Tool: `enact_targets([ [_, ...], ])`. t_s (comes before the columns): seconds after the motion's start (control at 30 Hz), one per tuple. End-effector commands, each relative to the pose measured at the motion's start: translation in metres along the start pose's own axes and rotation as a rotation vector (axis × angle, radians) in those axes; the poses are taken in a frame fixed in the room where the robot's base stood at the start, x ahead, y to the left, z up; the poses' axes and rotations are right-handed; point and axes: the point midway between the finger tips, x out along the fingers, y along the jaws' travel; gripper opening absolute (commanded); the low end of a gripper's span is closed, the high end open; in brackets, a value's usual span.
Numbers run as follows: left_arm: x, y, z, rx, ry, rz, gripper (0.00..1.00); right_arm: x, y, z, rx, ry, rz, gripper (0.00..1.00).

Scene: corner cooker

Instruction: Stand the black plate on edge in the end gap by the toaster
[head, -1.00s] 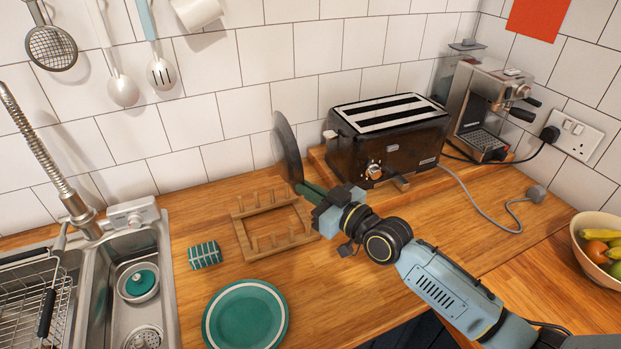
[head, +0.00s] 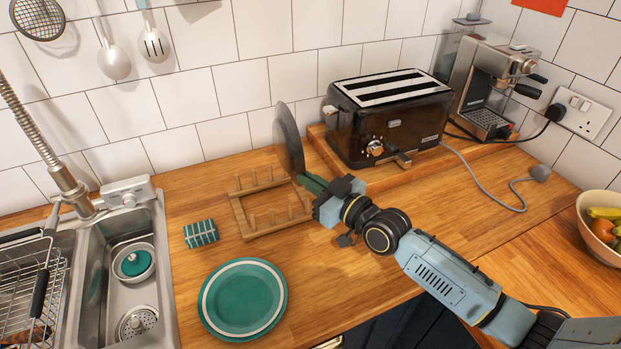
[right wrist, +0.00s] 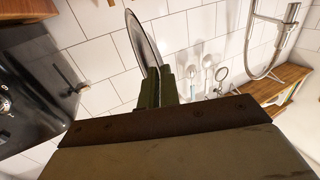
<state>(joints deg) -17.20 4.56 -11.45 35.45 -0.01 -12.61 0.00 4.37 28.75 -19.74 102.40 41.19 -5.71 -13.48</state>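The black plate (head: 288,140) stands upright on edge in my right gripper (head: 310,184), which is shut on its lower edge. The right wrist view also shows the plate (right wrist: 145,42) rising from between the green fingers (right wrist: 160,88). The wooden peg rack (head: 262,234) lies on the counter, just left of the gripper. The plate is at the rack's back right end, on the toaster side. I cannot tell whether its lower edge touches the rack. The black toaster (head: 390,122) stands right of the plate, with a gap between. My left gripper is not in view.
A green plate (head: 243,298) lies flat in front of the rack. A green striped item (head: 201,233) lies to its left, beside the sink (head: 165,290). A wooden board (head: 322,150) shows under the toaster. The tiled wall (head: 195,95) is close behind the black plate.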

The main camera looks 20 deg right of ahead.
Motion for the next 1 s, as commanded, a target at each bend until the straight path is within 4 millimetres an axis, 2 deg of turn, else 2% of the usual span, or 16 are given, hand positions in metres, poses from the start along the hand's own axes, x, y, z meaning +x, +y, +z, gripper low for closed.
enact_targets([
  [0.03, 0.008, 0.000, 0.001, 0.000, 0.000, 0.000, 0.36, 0.000, 0.000, 0.007, -0.002, 0.004, 0.000, 0.00],
  [0.2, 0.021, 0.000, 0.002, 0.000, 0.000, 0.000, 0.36, 0.000, 0.000, 0.024, 0.000, 0.005, 0.000, 0.00],
  [0.5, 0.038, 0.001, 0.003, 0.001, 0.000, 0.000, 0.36, 0.000, -0.001, 0.046, -0.002, 0.005, 0.000, 0.00],
  [1.0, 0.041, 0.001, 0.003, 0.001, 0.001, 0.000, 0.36, 0.000, -0.001, 0.050, -0.001, 0.006, 0.000, 0.00],
])
